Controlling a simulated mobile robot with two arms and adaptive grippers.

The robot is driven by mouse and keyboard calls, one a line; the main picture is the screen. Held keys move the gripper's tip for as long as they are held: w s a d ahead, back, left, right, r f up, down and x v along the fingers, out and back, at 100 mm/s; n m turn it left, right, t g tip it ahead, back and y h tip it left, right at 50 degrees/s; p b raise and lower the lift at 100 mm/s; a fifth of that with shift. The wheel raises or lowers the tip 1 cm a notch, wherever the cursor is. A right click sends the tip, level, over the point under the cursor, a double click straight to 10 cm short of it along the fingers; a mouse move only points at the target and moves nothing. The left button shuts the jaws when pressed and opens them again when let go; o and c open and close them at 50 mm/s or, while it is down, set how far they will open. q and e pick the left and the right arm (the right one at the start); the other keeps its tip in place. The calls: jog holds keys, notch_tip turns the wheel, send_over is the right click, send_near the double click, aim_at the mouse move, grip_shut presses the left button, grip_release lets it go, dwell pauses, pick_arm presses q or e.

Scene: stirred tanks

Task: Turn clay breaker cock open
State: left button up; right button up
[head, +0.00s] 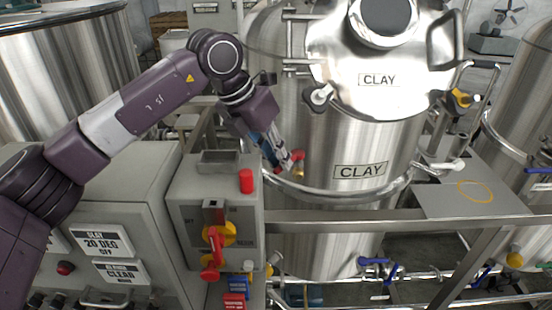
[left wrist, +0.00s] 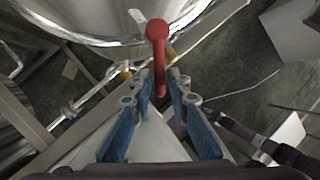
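The clay tank (head: 385,140) is a shiny steel vessel with CLAY labels. A red lever with a round end (left wrist: 158,32) shows in the left wrist view; I take it for the cock's handle. In the head view, small red and orange parts (head: 299,156) show at the tank's front left, beside my fingertips. My left gripper (head: 286,162) points down there. In the left wrist view its blue fingers (left wrist: 162,80) stand apart, with the lever's stem between or just beyond the tips. I cannot tell whether they touch it.
A grey switch box (head: 188,215) with a red-and-yellow rotary handle (head: 214,240) and a red knob (head: 246,181) stands left of the tank. A steel rail (head: 350,221) crosses in front of the tank. Pipes with blue-handled valves (head: 374,261) run below.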

pick_arm(q)
jog(key=shift+o, duration=1.1)
jog(key=v, duration=1.2)
